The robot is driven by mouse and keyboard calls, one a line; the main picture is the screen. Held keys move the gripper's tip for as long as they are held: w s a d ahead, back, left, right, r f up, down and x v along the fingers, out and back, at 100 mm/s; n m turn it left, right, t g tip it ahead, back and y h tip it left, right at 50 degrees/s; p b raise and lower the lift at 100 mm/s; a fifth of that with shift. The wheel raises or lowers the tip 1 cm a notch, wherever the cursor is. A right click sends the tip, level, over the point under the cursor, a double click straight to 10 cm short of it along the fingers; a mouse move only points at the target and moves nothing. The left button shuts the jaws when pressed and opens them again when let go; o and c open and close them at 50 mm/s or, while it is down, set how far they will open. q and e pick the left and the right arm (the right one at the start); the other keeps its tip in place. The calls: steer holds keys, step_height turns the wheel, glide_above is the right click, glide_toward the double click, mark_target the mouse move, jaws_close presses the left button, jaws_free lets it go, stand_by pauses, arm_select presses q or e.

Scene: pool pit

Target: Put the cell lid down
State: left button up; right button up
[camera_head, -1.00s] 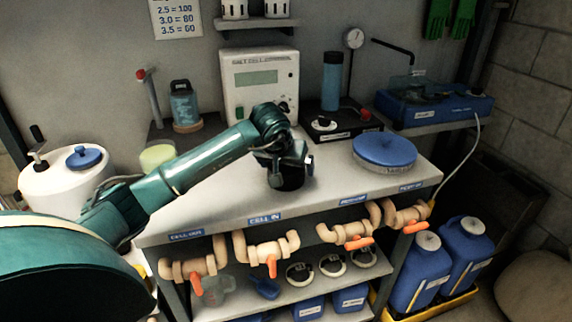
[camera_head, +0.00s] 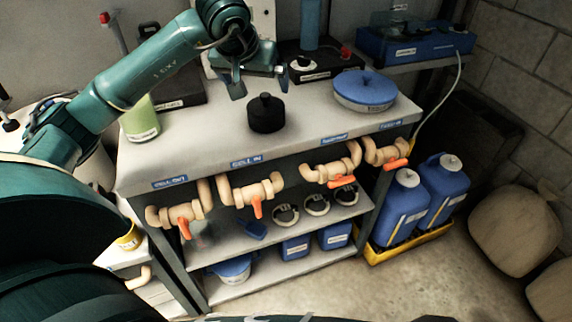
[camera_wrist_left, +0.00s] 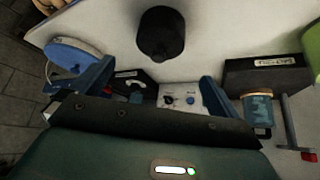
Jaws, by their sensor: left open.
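The cell lid, a black round cap with a knob on top (camera_head: 266,113), stands upright on the grey bench top (camera_head: 200,146) behind the CELL IN label. It also shows in the left wrist view (camera_wrist_left: 161,34), apart from the fingers. My left gripper (camera_head: 260,88) is open and empty, above and behind the lid in the head view. Its two fingers show spread in the left wrist view (camera_wrist_left: 156,80). My right gripper is not in view.
A blue-lidded round tub (camera_head: 365,90) stands to the right on the bench, and a green cup (camera_head: 141,121) to the left. Pipes with orange valve handles (camera_head: 257,208) run along the front edge.

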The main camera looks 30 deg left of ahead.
arm_select(q)
steer(key=s+d+f+n+g+h, duration=0.25)
steer(key=d+f+h, duration=0.25)
steer(key=d, duration=0.4)
steer(key=s+d+f+n+g+h, duration=0.1)
steer(key=s+d+f+h, duration=0.25)
steer(key=d, duration=0.65)
steer(key=s+d+r+n+t+h, duration=0.1)
steer(key=s+d+r+n+h, duration=0.15)
steer(key=d+n+h, duration=0.35)
steer(key=s+d+r+n+t+h, duration=0.1)
steer(key=s+d+n+h, duration=0.4)
steer(key=n, duration=0.4)
steer(key=w+a+f+n+t+y, duration=0.15)
steer(key=n+t, duration=0.25)
steer(key=n, duration=0.6)
steer(key=a+f+n+t+y, duration=0.3)
steer(key=n+t, duration=0.1)
steer(key=n, duration=0.6)
steer(key=w+a+f+n+t+y, duration=0.1)
steer(key=a+f+n+t+y, duration=0.3)
steer(key=n, duration=0.6)
steer(key=s+f+n+g+y, duration=0.4)
steer(key=s+f+n, duration=0.5)
steer(key=f+n, duration=0.4)
steer(key=n+g, duration=0.1)
steer(key=n, duration=0.4)
steer(key=shift+s+a+f+y, duration=0.15)
steer(key=shift+s+f+y, duration=0.15)
steer(key=shift+f+y, duration=0.1)
